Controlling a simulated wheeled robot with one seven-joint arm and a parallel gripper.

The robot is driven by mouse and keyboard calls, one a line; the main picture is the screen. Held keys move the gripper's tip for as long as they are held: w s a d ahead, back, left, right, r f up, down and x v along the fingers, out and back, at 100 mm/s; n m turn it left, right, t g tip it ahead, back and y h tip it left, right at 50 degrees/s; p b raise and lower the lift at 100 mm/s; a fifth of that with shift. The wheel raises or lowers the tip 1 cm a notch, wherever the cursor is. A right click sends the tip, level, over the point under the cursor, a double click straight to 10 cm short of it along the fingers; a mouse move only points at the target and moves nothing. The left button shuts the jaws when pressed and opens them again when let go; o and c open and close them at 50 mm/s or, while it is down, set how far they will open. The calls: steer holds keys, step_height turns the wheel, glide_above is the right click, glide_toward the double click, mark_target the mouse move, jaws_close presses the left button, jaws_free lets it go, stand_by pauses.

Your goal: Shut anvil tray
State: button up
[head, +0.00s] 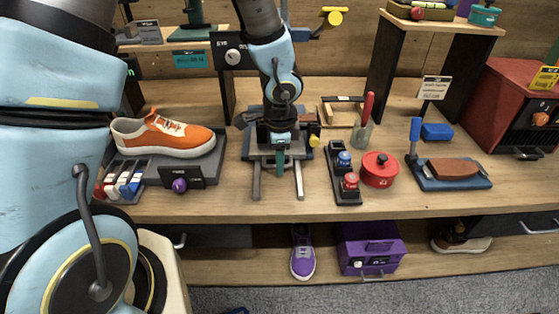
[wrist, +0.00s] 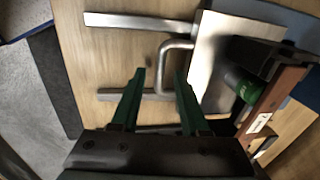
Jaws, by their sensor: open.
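A press on a blue base (head: 308,154) stands mid-bench, mostly hidden behind my arm. Two bare metal rails (head: 257,182) run from it toward the bench's front edge. In the wrist view, the pale metal tray plate (wrist: 208,65) sits at the press end of the rails (wrist: 130,21). Its bent metal handle (wrist: 164,58) sticks out between the rails. My gripper (head: 280,168) is over the front of the press, fingers down. In the wrist view, its green fingers (wrist: 161,76) are open and empty, with the handle just ahead of their tips; contact is unclear.
An orange sneaker (head: 165,134) on a grey stand is left of the press. Bare bench lies in front of the rails.

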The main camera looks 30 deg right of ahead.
steer(key=shift+f, duration=0.1)
steer(key=shift+c, duration=0.3)
jaws_close()
stand_by(1.1)
